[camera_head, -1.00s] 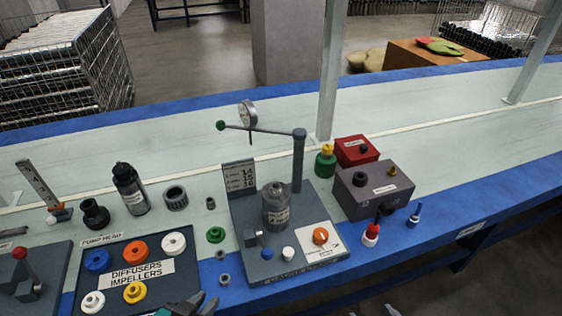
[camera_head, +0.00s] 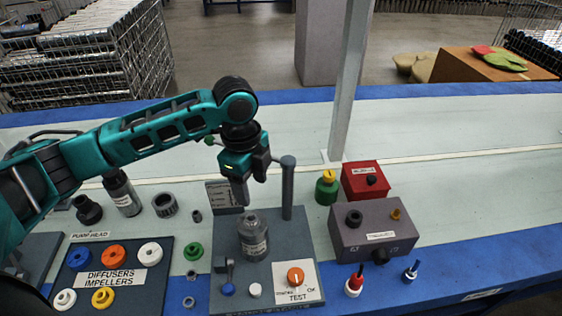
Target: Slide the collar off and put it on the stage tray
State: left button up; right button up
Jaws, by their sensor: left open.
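A grey cylinder with a narrower neck (camera_head: 254,238) and a pale label stands upright on the dark test stand (camera_head: 232,262). I cannot tell which part is the collar. My left gripper (camera_head: 252,188) is open and points down just above this cylinder, apart from it and empty. The dark tray labelled diffusers and impellers (camera_head: 137,292) is at the lower left and holds blue, orange, white and yellow rings. I cannot tell whether it is the stage tray. My left arm hides the gauge and its lever. My right gripper is not in view.
The stand's post (camera_head: 288,190) rises close to the right of my left gripper. A purple-grey box (camera_head: 362,238), a red box (camera_head: 357,183) and a green bottle (camera_head: 326,190) stand to the right. The bench behind is clear.

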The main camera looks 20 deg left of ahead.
aim_at(252, 216)
pick_arm(q)
jog(key=f, duration=0.3)
jog(key=f+b, duration=0.1)
jog(key=f, duration=0.7)
jog(key=shift+w+a+f+b, duration=0.15)
jog(key=shift+a+f+b, duration=0.05)
jog(key=shift+a+b, duration=0.2)
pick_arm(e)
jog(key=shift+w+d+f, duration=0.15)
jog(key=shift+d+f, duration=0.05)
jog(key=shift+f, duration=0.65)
pick_arm(q)
jog(key=shift+c, duration=0.2)
grip_shut()
jog(key=c, duration=0.6)
grip_release()
grip_shut()
jog(key=shift+r+p, duration=0.65)
jog(key=shift+p, duration=0.4)
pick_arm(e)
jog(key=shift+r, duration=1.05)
pick_arm(q)
jog(key=shift+r, duration=0.15)
